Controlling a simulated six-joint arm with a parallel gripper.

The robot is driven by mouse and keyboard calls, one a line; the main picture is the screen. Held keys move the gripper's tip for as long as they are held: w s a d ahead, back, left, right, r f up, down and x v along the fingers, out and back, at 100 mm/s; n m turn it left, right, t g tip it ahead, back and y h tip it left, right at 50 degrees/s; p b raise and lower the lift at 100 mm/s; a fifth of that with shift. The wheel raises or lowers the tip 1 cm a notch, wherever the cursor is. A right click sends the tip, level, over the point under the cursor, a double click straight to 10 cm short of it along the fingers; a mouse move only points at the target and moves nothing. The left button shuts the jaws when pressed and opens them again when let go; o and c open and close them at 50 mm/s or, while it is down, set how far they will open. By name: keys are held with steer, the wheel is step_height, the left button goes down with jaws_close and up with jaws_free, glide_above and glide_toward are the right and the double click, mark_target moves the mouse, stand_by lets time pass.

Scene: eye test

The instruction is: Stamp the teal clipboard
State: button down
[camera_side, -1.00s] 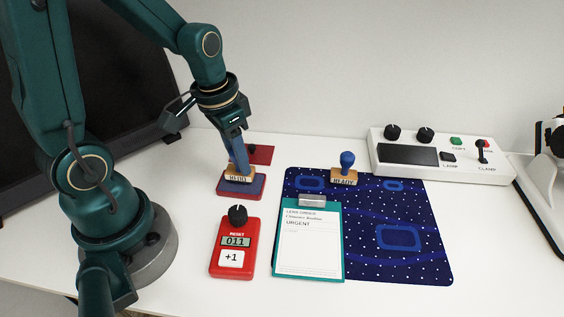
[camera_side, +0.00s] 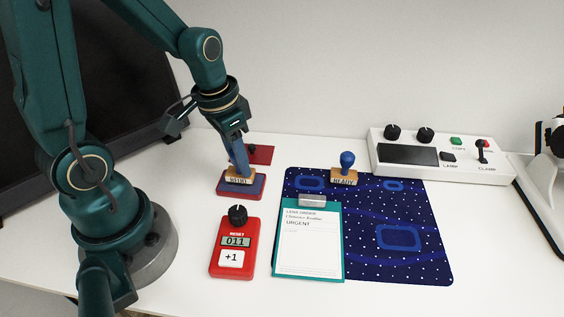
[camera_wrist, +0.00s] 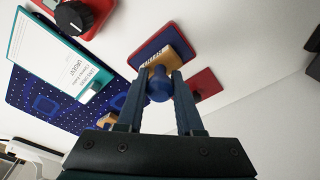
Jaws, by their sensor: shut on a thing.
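My gripper (camera_side: 239,165) is shut on a wooden stamp (camera_side: 238,181) with a pale label. In the wrist view, its fingers (camera_wrist: 162,76) close around the stamp's blue knob (camera_wrist: 159,90). The stamp stands on the blue surface of the red-edged ink pad (camera_side: 257,188) and appears to touch it. The teal clipboard (camera_side: 279,274) lies to the right, on the left part of the dark blue mat, with a white sheet marked URGENT and a metal clip at its top. It also shows at the upper left of the wrist view (camera_wrist: 17,42).
A second stamp with a blue knob (camera_side: 347,160), labelled READY, stands on the patterned mat (camera_side: 425,255). A red counter reading 011 (camera_side: 232,262) sits left of the clipboard. A red lid (camera_side: 262,157) lies behind the pad. A white control box (camera_side: 470,167) stands at the back right.

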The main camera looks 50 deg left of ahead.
steer(key=shift+f, duration=0.5)
stand_by(1.1)
steer(key=shift+r, duration=3.55)
steer(key=shift+w+r, duration=0.2)
steer(key=shift+w, duration=0.15)
steer(key=d+f+m+h, duration=0.1)
steer(key=d+m, duration=0.8)
steer(key=d, duration=1)
steer(key=shift+g, duration=0.3)
steer(key=shift+w+f, duration=0.1)
steer(key=shift+f, duration=2.8)
steer(key=shift+f, duration=0.55)
